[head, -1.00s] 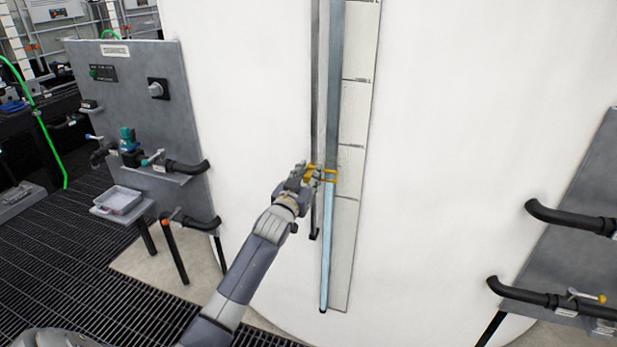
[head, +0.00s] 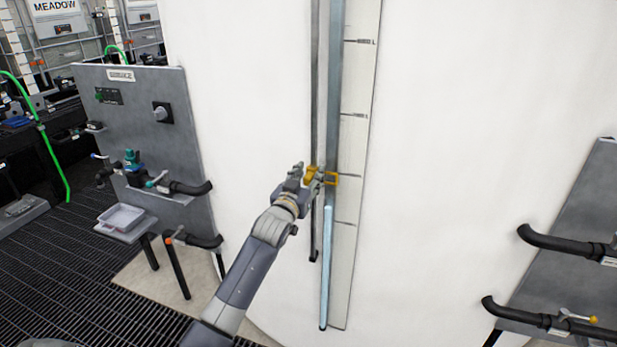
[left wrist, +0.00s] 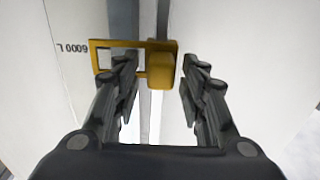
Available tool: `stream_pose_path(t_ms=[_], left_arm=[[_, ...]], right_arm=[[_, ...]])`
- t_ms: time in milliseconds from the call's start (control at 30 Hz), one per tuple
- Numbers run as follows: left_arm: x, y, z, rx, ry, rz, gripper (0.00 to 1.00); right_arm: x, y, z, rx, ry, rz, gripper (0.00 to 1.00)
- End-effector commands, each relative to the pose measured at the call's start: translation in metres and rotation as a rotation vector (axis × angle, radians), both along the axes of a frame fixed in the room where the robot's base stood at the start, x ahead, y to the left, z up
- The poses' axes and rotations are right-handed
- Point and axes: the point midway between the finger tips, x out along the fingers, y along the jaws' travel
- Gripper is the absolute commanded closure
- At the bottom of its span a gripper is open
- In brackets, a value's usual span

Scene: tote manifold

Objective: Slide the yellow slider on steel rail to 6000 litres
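The yellow slider (head: 331,179) sits on the steel rail (head: 331,110) against the white tank. In the left wrist view the slider (left wrist: 160,70) has a solid block and a flat window frame to its left. My left gripper (head: 318,178) is at the slider. In the left wrist view its fingers (left wrist: 160,88) stand on either side of the block, with gaps visible. The left finger overlaps the frame. My right gripper is not in view.
A marked scale plate (head: 356,90) runs beside the rail. A grey panel (head: 140,130) with valves and a small tray (head: 122,218) stands left. Black pipes (head: 555,240) project at the right. The tank front right of the scale is clear.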

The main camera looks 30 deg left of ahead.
Motion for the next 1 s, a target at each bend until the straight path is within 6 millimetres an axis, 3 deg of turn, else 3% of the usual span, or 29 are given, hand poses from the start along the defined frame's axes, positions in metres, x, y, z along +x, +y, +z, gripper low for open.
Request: stream_pose_path(t_ms=[267,433,1000], left_arm=[[-0.001,0.0,-0.002,-0.001,0.003,0.0,0.6],[-0.012,-0.003,-0.003,-0.001,0.004,-0.001,0.6],[-0.103,-0.025,-0.002,-0.002,0.003,0.0,0.6]], right_arm=[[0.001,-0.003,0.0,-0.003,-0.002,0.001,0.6],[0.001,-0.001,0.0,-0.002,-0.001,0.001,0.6],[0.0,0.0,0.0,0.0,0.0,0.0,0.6]])
